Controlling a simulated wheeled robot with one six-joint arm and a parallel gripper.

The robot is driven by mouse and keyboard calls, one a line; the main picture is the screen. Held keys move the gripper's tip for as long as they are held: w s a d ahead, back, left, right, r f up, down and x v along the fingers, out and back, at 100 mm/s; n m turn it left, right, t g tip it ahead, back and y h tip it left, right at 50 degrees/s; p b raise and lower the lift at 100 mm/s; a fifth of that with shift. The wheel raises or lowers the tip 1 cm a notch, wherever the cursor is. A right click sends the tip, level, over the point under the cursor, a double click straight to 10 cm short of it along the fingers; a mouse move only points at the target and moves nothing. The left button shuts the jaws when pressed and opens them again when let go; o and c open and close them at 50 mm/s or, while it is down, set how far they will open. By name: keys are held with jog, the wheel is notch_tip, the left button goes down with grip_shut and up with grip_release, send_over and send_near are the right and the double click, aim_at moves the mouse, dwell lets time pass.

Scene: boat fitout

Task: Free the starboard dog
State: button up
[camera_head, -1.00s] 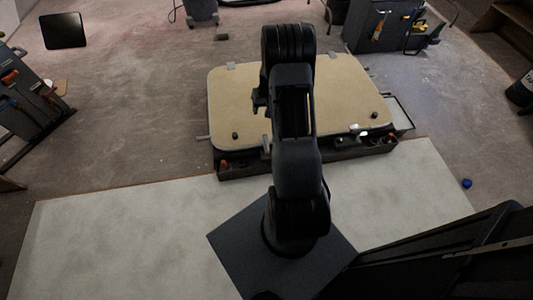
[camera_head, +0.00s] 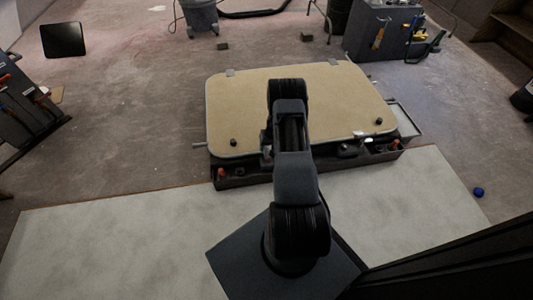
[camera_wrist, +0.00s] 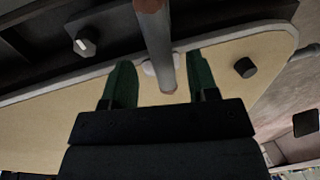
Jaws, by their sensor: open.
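A tan hatch lid (camera_head: 310,95) with a grey rim lies over a dark frame. In the wrist view, my gripper (camera_wrist: 162,80) is open, its green fingers on either side of a grey bar (camera_wrist: 155,42) with brown ends, apparently a dog's handle. Gaps show between the bar and both fingers. The bar crosses the lid's rim (camera_wrist: 215,37); a pale piece sits beside it on the rim. In the head view my arm hides most of the gripper. At the lid's front right is a pale fitting (camera_head: 360,134). I cannot tell which dog is starboard.
A black knob (camera_wrist: 245,67) stands on the lid beside my gripper; another (camera_head: 378,122) is at the front right. A hex-shaped piece (camera_wrist: 85,43) shows in the frame. A tool cabinet (camera_head: 382,32) stands behind, and a blue ball (camera_head: 478,192) lies at right.

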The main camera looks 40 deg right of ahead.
aim_at(267, 149)
jog(key=shift+w+a+f+b, duration=0.1)
jog(key=shift+a+f+b, duration=0.1)
jog(key=shift+f, duration=0.6)
jog(key=shift+w+a+f+b, duration=0.1)
jog(key=shift+f+b, duration=0.1)
jog(key=shift+f, duration=0.6)
jog(key=shift+s, duration=0.1)
jog(key=c, duration=0.9)
